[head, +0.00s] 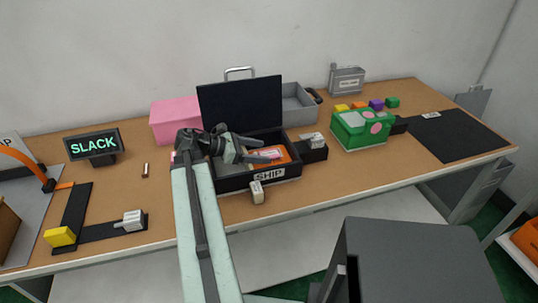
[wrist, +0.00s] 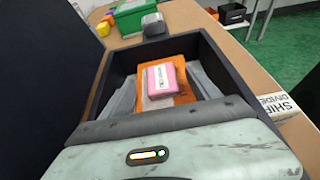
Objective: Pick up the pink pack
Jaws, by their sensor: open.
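The pink pack (wrist: 160,78) has a white label and lies flat on an orange pack (wrist: 181,97) inside an open black box (wrist: 209,55) in the wrist view. In the head view the pink pack (head: 268,153) is small and partly hidden by my gripper (head: 262,152). The orange pack also shows there (head: 280,154). My gripper is open and reaches over the box from its left side, above the packs. It holds nothing that I can see. Its fingertips do not show clearly in the wrist view.
The box's black lid (head: 240,103) stands upright behind it. A large pink box (head: 174,121) and a grey bin (head: 298,105) stand at the back. A green box (head: 361,128) is to the right. A SLACK sign (head: 93,145) stands left.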

